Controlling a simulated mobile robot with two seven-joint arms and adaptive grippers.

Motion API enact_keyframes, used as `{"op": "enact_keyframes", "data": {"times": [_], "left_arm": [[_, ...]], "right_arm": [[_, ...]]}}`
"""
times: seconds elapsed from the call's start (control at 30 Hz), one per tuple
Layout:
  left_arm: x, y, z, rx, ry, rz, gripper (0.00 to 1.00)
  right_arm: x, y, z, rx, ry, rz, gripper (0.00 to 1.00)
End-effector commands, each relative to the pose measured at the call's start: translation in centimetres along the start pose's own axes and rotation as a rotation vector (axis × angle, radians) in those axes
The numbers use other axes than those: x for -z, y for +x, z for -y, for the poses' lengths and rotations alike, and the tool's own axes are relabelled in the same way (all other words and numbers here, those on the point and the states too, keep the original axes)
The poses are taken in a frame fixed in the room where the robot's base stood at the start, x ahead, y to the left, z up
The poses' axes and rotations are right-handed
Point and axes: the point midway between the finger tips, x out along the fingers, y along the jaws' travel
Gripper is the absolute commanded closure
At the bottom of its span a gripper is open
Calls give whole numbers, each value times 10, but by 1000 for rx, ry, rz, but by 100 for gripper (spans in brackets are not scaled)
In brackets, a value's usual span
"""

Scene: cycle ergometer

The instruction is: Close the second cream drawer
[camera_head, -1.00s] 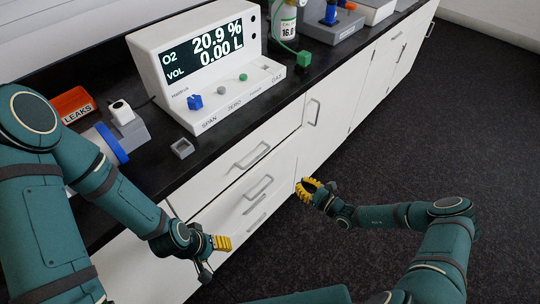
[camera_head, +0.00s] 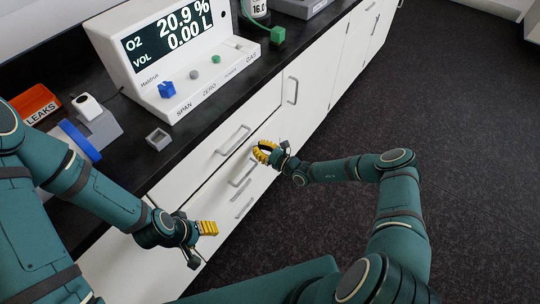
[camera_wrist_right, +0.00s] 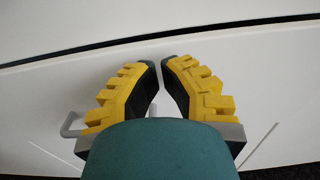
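The cream cabinet under the bench has a stack of drawers. The second drawer (camera_head: 214,192), with a grey bar handle (camera_head: 240,172), lies below the top drawer (camera_head: 218,150). A dark line runs along its upper edge; how far it stands out is hard to tell. My right gripper (camera_head: 264,152) is at the right end of the drawer front. In the right wrist view its yellow-padded fingertips (camera_wrist_right: 160,64) are nearly together with nothing between them, in front of a white panel below a dark gap. My left gripper (camera_head: 202,245) is open and empty, left of the handles.
The black benchtop (camera_head: 190,140) carries a gas analyser (camera_head: 175,60), a small grey open box (camera_head: 158,139) and an orange LEAKS bin (camera_head: 35,103). Cabinet doors (camera_head: 330,70) continue to the right. The dark floor (camera_head: 430,100) on the right is clear.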

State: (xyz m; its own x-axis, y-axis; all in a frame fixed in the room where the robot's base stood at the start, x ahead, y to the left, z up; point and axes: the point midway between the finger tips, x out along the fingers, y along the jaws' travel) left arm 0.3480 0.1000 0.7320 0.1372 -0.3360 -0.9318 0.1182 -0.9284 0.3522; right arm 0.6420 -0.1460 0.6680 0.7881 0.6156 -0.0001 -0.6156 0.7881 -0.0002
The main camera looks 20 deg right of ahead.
Motion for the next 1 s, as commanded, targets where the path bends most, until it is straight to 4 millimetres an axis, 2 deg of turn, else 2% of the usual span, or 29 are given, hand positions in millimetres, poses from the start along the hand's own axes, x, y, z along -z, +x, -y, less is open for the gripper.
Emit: {"op": "enact_keyframes", "data": {"times": [0.2, 0.57, 0.8, 1.0], "left_arm": [[1, 4, 2, 0, 0, -2, 42], [1, 4, 1, 0, 0, -3, 42], [1, 8, 3, 0, 1, -4, 42], [1, 8, 3, 0, 0, -5, 42]], "right_arm": [[0, 15, 0, 1, 0, 0, 100], [0, 16, 0, 1, 0, 0, 100], [1, 41, 0, -1, -1, -1, 100], [0, 39, 0, 0, 0, -1, 100]]}}
